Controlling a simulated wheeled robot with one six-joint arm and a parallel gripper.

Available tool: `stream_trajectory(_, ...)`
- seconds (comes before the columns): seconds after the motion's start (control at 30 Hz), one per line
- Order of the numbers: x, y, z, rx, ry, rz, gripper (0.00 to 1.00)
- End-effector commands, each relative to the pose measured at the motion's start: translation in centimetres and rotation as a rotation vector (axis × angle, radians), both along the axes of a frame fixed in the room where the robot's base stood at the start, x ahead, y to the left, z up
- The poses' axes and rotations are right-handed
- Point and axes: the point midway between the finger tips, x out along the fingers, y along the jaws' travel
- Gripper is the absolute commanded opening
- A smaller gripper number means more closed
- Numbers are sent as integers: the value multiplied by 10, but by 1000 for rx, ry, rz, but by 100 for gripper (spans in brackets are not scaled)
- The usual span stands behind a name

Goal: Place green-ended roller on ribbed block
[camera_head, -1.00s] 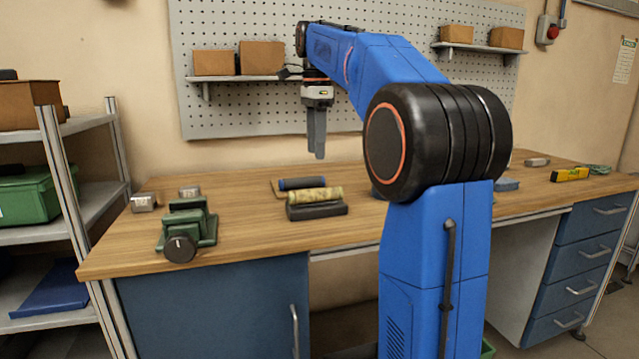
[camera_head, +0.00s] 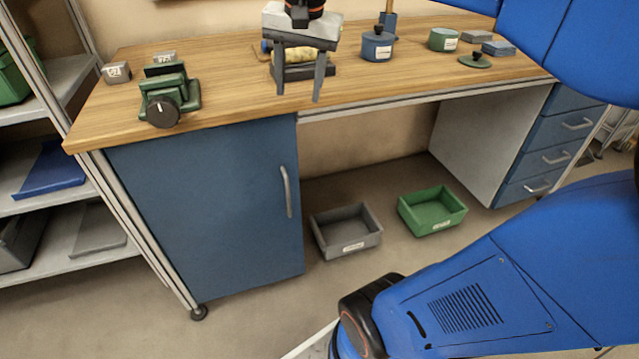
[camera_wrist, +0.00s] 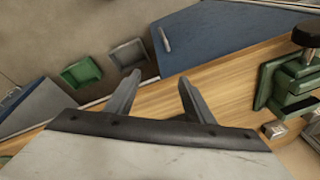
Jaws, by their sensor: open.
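A yellowish mottled roller (camera_head: 295,56) shows on the bench between my fingers in the head view. Its ends are partly covered, so I cannot tell their colour. A dark grey block (camera_head: 299,73) is just below it in the picture; I cannot make out ribs. The roller appears to lie on or right behind this block. Part of a blue roller (camera_head: 266,46) shows behind at the left. My gripper (camera_head: 298,90) is open and empty, fingers down, in front of the block in the picture. The wrist view shows the open fingers (camera_wrist: 159,78) but neither roller nor block.
A green vise (camera_head: 168,95) stands at the bench's left, near small metal blocks (camera_head: 117,72). A blue pot (camera_head: 378,44), a green tin (camera_head: 443,39) and a green lid (camera_head: 475,61) are to the right. Grey (camera_head: 346,231) and green (camera_head: 433,210) bins lie on the floor.

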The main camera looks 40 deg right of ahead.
Motion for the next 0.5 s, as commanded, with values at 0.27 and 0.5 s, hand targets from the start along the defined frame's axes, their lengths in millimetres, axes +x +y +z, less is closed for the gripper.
stream_trajectory(0.27, -78, 30, -91, -109, -86, 417, 49)
stream_trajectory(0.5, -124, 43, -160, -198, -142, 689, 49)
